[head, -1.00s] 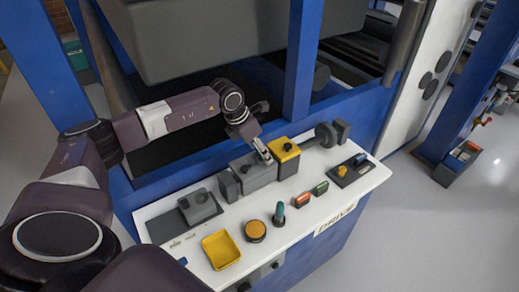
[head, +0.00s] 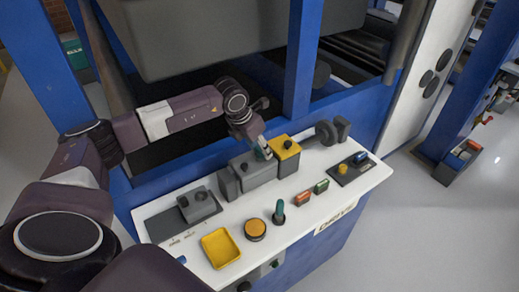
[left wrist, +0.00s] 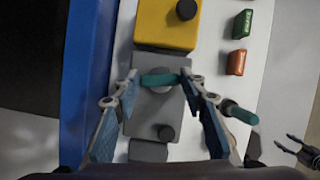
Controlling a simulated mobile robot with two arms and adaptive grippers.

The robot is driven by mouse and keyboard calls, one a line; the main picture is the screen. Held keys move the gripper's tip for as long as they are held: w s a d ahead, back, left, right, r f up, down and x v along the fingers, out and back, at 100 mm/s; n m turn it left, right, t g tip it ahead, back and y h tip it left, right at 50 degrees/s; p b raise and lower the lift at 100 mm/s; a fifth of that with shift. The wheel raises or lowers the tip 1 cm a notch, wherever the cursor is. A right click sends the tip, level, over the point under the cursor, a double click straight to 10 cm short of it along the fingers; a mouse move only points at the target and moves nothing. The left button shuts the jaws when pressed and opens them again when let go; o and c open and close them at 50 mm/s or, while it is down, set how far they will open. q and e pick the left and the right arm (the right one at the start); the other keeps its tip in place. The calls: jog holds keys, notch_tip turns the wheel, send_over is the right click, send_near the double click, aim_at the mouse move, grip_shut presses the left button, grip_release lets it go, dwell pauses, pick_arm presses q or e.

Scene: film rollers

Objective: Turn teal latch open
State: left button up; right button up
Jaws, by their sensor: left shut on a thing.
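The teal latch (left wrist: 158,80) is a short bar on top of a grey box (left wrist: 152,105) in the left wrist view. It lies across the picture between my left fingertips. My left gripper (left wrist: 160,76) is shut on the latch, with one finger at each end. In the head view, my left gripper (head: 262,150) points down at the grey box (head: 255,176) beside the yellow box, and hides most of the latch. Dark finger-like parts, which look like my right gripper (left wrist: 300,150), show at the lower right of the left wrist view; their opening is unclear.
A yellow box (head: 286,153) with a dark knob adjoins the grey box. On the white panel (head: 295,222) are a teal-topped lever (head: 279,212), a round orange button (head: 255,229), a yellow tray (head: 221,248), and red and green switches (head: 303,198). A blue post (head: 302,60) stands behind.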

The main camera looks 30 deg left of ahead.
pick_arm(q)
jog(key=n+b, duration=0.1)
jog(key=n, duration=0.1)
jog(key=n+y+b, duration=0.1)
jog(key=n+b, duration=0.1)
jog(key=shift+d+f+y, duration=0.1)
jog(key=shift+d+y, duration=0.1)
jog(key=shift+y, duration=0.1)
jog(key=n+y+b, duration=0.1)
jog(key=n+b, duration=0.1)
jog(key=n, duration=0.2)
jog(key=shift+w+d, duration=0.1)
jog(key=n+g+y+b, duration=0.1)
jog(key=n+b, duration=0.1)
jog(key=n, duration=0.1)
jog(key=shift+n+y, duration=0.3)
jog(key=shift+w+r+n+g+y+b, duration=0.15)
jog(key=shift+n+g+b, duration=0.1)
jog(key=shift+n, duration=0.35)
jog(key=shift+s+r+n+g+y+b, duration=0.15)
jog(key=shift+n+g+b, duration=0.1)
jog(key=shift+n, duration=0.35)
jog(key=shift+w+f, duration=0.1)
jog(key=o, duration=1.2)
jog(key=shift+c, duration=0.2)
